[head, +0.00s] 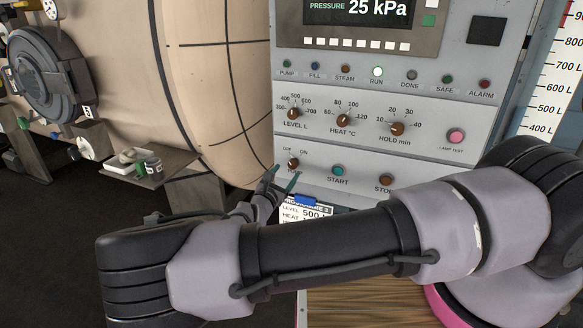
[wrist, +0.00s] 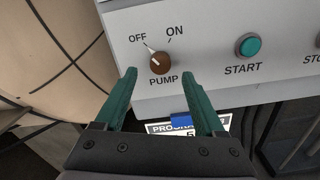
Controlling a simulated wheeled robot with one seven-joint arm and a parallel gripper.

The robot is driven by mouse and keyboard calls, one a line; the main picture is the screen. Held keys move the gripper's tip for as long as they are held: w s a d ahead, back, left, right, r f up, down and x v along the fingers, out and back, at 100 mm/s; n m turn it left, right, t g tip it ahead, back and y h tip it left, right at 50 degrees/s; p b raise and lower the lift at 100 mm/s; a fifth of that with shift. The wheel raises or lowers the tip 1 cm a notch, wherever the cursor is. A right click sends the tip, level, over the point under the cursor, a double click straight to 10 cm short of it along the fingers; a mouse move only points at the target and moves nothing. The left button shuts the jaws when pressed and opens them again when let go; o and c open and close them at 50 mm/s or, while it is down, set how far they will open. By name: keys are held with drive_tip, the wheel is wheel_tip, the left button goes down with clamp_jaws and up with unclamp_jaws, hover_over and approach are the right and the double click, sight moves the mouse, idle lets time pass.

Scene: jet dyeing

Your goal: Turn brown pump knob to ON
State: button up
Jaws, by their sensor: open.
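The brown pump knob (wrist: 160,63) is on the lower panel, above the word PUMP, with OFF at its upper left and ON at its upper right. Its pale pointer is turned up and left toward OFF. In the head view the knob (head: 293,163) sits at the panel's lower left. My gripper (wrist: 164,75) is open, with green fingers on either side of the area just below the knob. The fingers look empty. In the head view my gripper (head: 278,178) is just below and left of the knob. Contact with the knob cannot be told.
The green START button (wrist: 249,46) is right of the knob, and the brown STOP button (head: 384,181) is further right. Three brown dials, including LEVEL (head: 293,113), are above. A program card (head: 306,210) hangs below the panel. A large beige vessel (head: 215,90) stands at left.

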sight(292, 166)
drive_tip(key=shift+x, duration=2.7)
clamp_jaws()
